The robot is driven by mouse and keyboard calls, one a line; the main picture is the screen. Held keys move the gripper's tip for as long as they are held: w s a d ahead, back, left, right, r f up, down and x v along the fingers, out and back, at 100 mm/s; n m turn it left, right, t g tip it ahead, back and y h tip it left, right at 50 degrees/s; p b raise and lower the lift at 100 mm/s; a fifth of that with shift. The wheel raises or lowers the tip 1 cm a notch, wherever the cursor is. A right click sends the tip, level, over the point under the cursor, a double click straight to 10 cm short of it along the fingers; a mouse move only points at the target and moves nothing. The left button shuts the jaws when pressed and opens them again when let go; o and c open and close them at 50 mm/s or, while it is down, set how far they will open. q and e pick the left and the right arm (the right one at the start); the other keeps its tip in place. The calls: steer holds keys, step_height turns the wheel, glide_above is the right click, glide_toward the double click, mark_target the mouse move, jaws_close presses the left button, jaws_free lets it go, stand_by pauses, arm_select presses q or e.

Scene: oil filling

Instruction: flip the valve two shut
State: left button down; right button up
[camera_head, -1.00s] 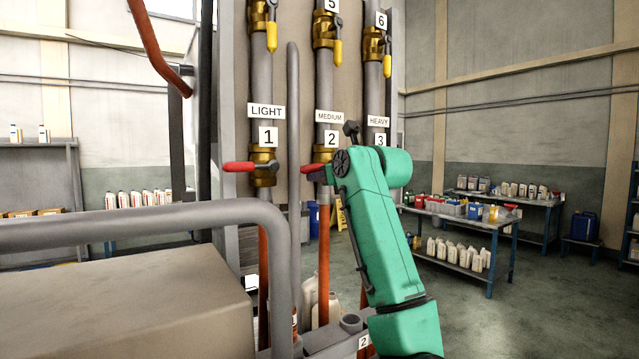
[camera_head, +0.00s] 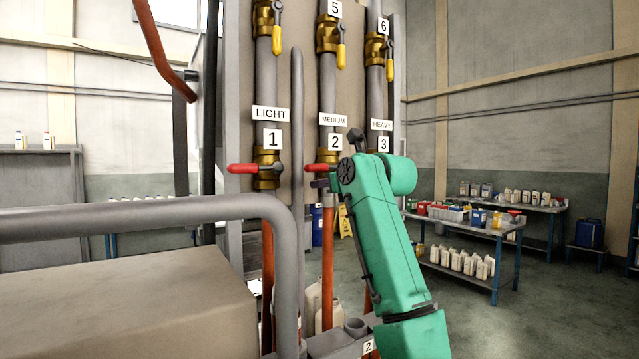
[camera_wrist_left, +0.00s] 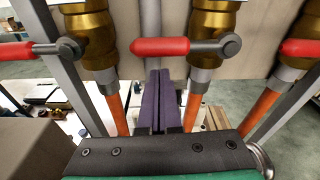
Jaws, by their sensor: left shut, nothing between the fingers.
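Valve two is the brass valve under the MEDIUM and 2 labels, and its red handle (camera_head: 322,169) lies horizontally, pointing left, across the pipe. In the left wrist view its red handle (camera_wrist_left: 160,46) is also level, with the grey pivot at its right end. My left gripper (camera_head: 320,184) is just below this handle, partly hidden by my green arm. In the left wrist view its purple fingers (camera_wrist_left: 161,98) are together and empty, below the red grip. I cannot tell whether they touch it. My right gripper is not in view.
Valve one's red handle (camera_head: 243,168) is level, to the left. Valve three is mostly hidden behind my arm. Upper valves have yellow handles (camera_head: 276,40) hanging down. A grey rail (camera_head: 150,215) and a box (camera_head: 120,305) are at front left. Tables with bottles stand at right.

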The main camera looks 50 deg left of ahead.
arm_select(q)
steer(key=d+b, duration=0.3)
steer(key=d, duration=0.5)
steer(key=shift+s+d+f+b, duration=0.35)
steer(key=shift+s+d, duration=0.05)
steer(key=shift+s, duration=0.05)
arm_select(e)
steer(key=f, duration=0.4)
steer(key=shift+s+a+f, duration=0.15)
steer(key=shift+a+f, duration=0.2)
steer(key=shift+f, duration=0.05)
arm_select(q)
steer(key=shift+d, duration=0.15)
